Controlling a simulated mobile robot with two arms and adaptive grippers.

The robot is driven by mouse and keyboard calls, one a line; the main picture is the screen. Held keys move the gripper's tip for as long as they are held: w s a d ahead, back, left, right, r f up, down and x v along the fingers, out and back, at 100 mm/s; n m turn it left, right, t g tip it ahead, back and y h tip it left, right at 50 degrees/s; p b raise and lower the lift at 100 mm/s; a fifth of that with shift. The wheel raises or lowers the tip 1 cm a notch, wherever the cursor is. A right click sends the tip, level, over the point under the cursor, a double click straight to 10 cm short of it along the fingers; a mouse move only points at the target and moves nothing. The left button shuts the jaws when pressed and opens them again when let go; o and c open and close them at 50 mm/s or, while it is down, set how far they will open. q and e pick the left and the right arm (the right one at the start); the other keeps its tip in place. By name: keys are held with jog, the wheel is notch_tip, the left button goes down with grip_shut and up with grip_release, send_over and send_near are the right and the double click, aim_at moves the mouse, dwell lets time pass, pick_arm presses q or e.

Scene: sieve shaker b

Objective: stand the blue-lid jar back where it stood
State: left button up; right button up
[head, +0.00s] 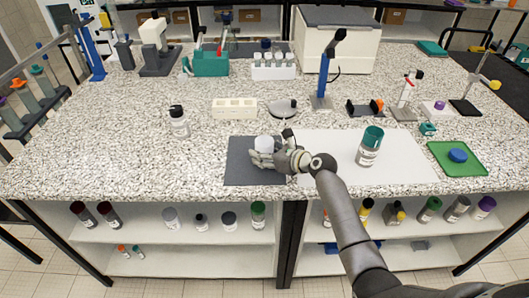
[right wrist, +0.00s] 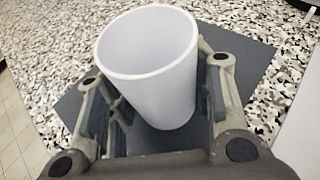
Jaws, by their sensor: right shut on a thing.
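A white, open-topped jar (head: 264,142) without a lid is at the dark grey mat (head: 240,172). My right gripper (head: 265,157) is shut around its sides. In the right wrist view the empty-looking jar (right wrist: 150,65) sits between the two fingers (right wrist: 158,105), its mouth open upward. Whether its base touches the mat is hidden. A round blue lid (head: 457,155) lies on the green tray (head: 469,168) at the right, apart from the jar. My left gripper is not in view.
A jar with a teal lid (head: 369,146) stands on the white sheet (head: 318,165) to the right of my gripper. A black-capped bottle (head: 179,122) stands left of the mat. A cream block (head: 235,108) and a dish (head: 284,108) stand behind it.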

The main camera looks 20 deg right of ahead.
jog(key=shift+f, duration=0.1)
jog(key=o, duration=1.2)
jog(key=shift+c, duration=0.2)
jog(key=v, duration=1.2)
jog(key=shift+d, duration=0.1)
